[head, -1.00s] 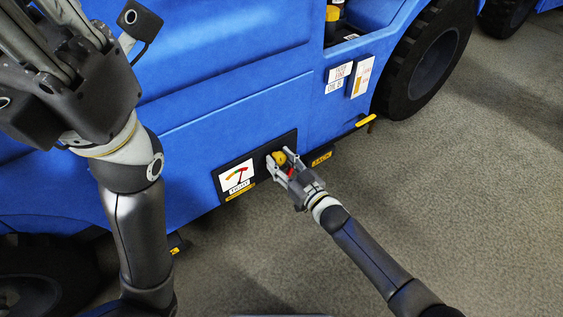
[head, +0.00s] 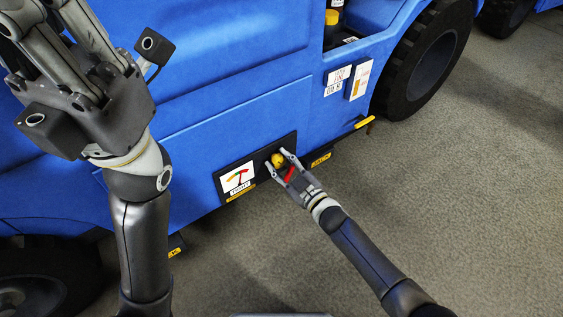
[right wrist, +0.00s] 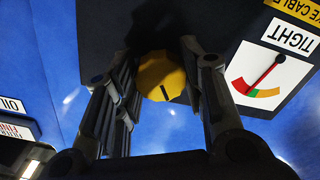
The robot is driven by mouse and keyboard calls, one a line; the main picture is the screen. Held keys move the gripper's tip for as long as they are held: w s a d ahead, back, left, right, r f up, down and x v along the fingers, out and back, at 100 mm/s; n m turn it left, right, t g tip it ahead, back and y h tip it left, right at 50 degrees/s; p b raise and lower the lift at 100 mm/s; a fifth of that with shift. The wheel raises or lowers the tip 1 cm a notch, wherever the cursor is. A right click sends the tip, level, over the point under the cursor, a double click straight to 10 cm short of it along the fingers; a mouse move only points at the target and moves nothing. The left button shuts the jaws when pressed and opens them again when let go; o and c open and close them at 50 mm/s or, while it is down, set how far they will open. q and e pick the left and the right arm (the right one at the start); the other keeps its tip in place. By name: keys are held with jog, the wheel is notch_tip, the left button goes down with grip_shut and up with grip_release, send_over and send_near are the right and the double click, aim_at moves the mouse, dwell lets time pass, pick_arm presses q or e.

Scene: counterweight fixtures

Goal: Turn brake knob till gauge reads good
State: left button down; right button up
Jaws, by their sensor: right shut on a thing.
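The yellow brake knob (head: 278,160) sits on a black panel low on the blue vehicle; it also shows in the right wrist view (right wrist: 161,77), with a dark mark on its rim. My right gripper (head: 277,158) is shut on the knob, one finger on each side. The gauge (head: 237,179) is left of the knob, with a label reading TIGHT. In the right wrist view the gauge (right wrist: 268,78) appears upside down; its needle tip lies near the border of red and green. My left gripper (head: 70,70) is raised at upper left; its fingertips are out of frame.
The blue vehicle body (head: 230,60) fills the left and top. A black tyre (head: 425,65) stands at upper right, another at lower left. White label plates (head: 338,78) sit right of the panel. Grey floor (head: 470,200) is open at right.

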jog(key=shift+n, duration=0.6)
jog(key=o, duration=1)
jog(key=shift+s, duration=0.1)
jog(key=v, duration=1.2)
